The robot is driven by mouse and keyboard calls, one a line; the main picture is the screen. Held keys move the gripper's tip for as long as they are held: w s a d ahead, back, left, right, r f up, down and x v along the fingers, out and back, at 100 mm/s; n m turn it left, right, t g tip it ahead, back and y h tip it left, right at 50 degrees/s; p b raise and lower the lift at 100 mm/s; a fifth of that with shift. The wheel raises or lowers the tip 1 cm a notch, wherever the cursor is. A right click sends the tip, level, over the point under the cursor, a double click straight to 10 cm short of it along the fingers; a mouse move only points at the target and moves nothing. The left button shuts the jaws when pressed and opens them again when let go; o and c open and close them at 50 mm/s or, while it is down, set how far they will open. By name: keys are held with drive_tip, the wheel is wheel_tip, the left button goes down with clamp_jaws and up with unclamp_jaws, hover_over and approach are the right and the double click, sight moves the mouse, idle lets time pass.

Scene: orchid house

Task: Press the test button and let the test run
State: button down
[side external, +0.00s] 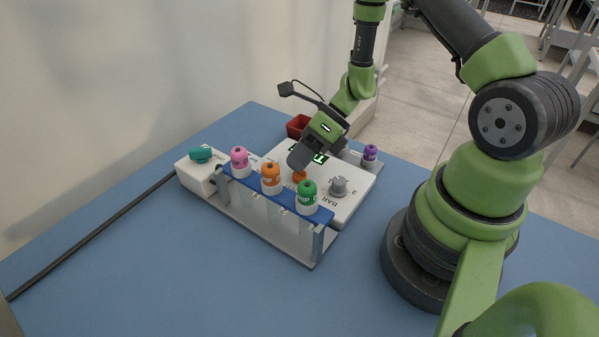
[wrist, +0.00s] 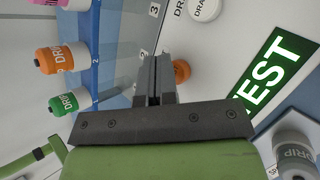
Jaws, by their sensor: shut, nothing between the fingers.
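The white test panel (side external: 350,205) lies on the bench behind the bottle rack. A green lit sign, TEST, (wrist: 277,68) is on it in the wrist view, and part of it shows in the side view (side external: 320,158). A round orange button (side external: 299,177) is on the panel and also shows in the wrist view (wrist: 181,71). My gripper (side external: 297,166) is shut and empty, pointing down just over the orange button. In the wrist view its fingertips (wrist: 153,75) lie beside the button and partly cover it. I cannot tell whether they touch it.
The rack's blue rail (side external: 240,183) holds pink (side external: 239,157), orange (side external: 270,174) and green (side external: 307,192) bottles close in front. A grey knob (side external: 339,187) is right of my gripper.

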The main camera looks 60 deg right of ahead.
drive_tip(key=shift+f, duration=0.5)
idle(0.4)
idle(0.3)
drive_tip(key=shift+r, duration=0.95)
drive_tip(key=shift+r, duration=2.5)
